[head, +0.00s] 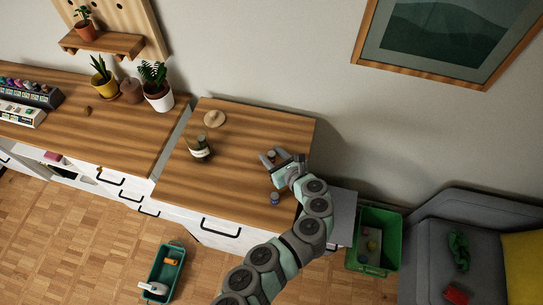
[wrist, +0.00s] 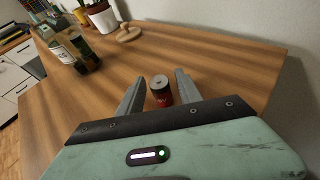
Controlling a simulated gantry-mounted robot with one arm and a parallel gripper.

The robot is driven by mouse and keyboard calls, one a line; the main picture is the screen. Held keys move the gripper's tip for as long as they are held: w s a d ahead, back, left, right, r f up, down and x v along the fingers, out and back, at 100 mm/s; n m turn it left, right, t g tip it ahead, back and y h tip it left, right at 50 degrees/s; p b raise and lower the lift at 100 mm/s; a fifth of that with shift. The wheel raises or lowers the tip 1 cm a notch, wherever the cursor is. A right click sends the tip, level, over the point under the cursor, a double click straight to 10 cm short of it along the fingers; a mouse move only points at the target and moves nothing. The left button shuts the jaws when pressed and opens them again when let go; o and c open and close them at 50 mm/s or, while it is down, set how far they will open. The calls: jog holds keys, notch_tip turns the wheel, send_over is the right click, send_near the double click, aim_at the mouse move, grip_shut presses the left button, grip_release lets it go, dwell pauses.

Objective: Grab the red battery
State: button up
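The red battery (wrist: 161,92) is a short red cylinder with a grey top. It stands upright on the wooden desk top in the wrist view. My gripper (wrist: 160,78) is open, with one finger on each side of the battery and a small gap visible on both sides. In the head view my gripper (head: 273,156) is low over the right part of the desk top (head: 235,180). There the battery is too small and too close to the fingers to make out clearly. The battery's lower end is partly hidden by the gripper body in the wrist view.
A small blue object (head: 275,199) is near the front edge. A green bin (head: 374,240) stands right of the desk. The desk's middle is clear.

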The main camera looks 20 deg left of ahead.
grip_shut()
jog(key=shift+r, duration=0.1)
dwell(0.5)
